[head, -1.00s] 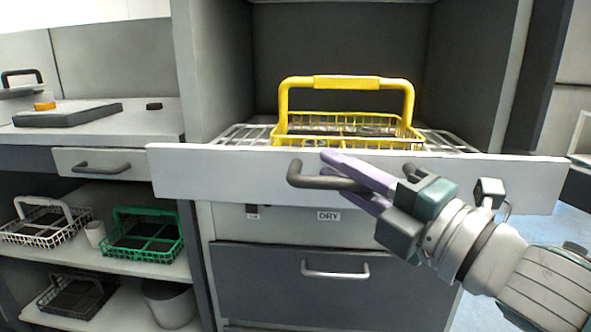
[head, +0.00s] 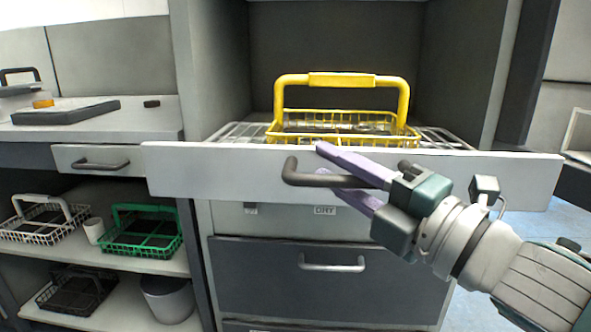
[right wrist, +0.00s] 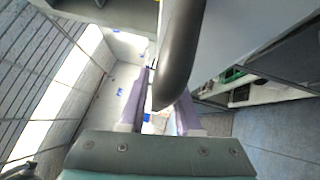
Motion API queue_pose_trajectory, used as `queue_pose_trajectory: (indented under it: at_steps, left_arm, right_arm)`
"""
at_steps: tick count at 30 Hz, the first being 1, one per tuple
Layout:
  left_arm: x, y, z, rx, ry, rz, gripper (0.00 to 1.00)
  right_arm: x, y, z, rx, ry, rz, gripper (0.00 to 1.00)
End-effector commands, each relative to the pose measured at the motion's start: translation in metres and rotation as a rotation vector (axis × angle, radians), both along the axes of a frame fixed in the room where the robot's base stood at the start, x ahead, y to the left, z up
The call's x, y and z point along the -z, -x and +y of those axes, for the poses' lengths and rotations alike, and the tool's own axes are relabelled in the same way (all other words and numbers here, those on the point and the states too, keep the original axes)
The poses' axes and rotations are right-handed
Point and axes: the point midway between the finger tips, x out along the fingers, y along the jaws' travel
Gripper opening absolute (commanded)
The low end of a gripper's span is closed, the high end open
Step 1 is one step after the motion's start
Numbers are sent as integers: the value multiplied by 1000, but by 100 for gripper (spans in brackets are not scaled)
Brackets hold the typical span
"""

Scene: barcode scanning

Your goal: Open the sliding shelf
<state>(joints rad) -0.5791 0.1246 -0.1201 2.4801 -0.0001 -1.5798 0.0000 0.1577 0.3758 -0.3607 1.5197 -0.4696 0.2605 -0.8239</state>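The sliding shelf (head: 210,170) has a white front panel and stands partly out of the cabinet. A dark bar handle (head: 300,175) is on its front. My right gripper (head: 325,165) reaches in from the right, with one purple finger above the bar and one below. It appears closed on the handle. In the right wrist view the dark handle (right wrist: 178,55) passes between the fingers and hides part of them. A yellow wire basket (head: 345,80) sits upright on the shelf's rack. My left gripper is in neither view.
A closed grey drawer (head: 330,290) is under the shelf. At left are a counter (head: 150,125) and a small closed drawer (head: 140,160). Lower shelves hold a green basket (head: 140,240), a white basket (head: 45,232) and a grey bin (head: 168,300). Blue floor shows at right.

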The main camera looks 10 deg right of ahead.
Motion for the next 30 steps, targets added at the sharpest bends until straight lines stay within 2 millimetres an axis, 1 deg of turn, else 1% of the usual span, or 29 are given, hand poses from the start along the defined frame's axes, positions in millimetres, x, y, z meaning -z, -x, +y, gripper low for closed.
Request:
queue_pose_trajectory:
  at_steps: [2,5,12,18,22,30]
  left_arm:
    - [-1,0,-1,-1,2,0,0]
    - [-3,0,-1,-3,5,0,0]
    - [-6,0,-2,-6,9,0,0]
    - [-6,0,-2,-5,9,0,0]
    - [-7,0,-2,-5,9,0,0]
    - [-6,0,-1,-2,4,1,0]
  right_arm:
    - [1,4,-2,1,0,1,32]
    - [3,14,-8,1,0,4,32]
    - [10,55,-31,1,0,6,32]
    - [13,78,-45,1,0,2,32]
    - [14,85,-48,-1,0,0,32]
    - [13,85,-49,0,0,-1,32]
